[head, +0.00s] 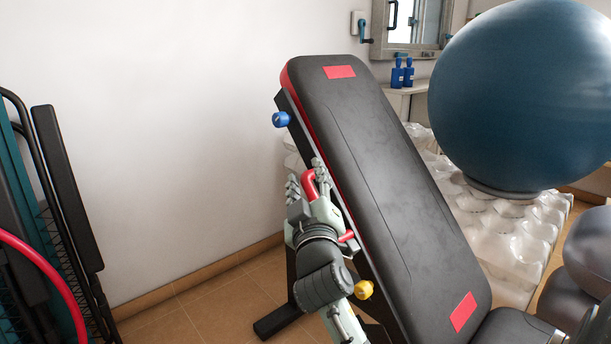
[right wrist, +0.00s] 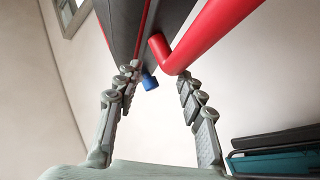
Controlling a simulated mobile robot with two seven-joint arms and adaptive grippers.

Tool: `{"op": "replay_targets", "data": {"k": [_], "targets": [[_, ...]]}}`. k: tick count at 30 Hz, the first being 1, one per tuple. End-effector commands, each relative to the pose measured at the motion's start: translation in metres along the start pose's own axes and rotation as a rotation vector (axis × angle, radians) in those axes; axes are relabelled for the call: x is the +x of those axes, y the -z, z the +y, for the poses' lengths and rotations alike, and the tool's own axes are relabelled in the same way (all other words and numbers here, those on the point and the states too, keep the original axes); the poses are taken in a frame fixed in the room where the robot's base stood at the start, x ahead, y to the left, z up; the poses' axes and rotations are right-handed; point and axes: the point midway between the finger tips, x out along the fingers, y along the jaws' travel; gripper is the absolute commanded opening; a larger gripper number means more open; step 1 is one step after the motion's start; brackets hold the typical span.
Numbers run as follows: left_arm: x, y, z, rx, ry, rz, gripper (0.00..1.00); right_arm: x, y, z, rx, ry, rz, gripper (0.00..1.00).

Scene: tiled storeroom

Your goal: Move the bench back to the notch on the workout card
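The bench back (head: 385,170) is a long black pad with red side trim and two red patches, tilted upward. A blue knob (head: 281,119) and a yellow knob (head: 363,290) stick out from its left side. A red bent handle (head: 309,184) lies between them. My right gripper (head: 307,181) is at this handle, fingers spread on either side of it. In the right wrist view the red handle (right wrist: 205,35) crosses just beyond the open, separated fingertips (right wrist: 158,72), and the blue knob (right wrist: 150,82) shows behind. No workout card or notches are visible. My left gripper is out of view.
A large blue ball (head: 525,95) rests on a translucent bumpy stand (head: 500,235) right of the bench. Dark balls (head: 590,245) are at the right edge. Black and teal folded equipment (head: 65,190) stands at left. Tiled floor (head: 215,300) is free between it and the bench.

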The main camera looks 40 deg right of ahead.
Motion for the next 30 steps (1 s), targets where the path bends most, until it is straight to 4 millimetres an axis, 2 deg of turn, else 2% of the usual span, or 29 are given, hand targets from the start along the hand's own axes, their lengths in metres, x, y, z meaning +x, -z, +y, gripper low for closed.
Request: {"op": "replay_targets", "data": {"k": [24,30], "targets": [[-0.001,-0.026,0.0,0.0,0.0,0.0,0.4,-0.058,-0.006,-0.006,0.001,0.002,-0.002,0.39],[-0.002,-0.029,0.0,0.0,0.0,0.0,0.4,-0.068,-0.005,-0.006,0.001,0.001,-0.002,0.39]]}}
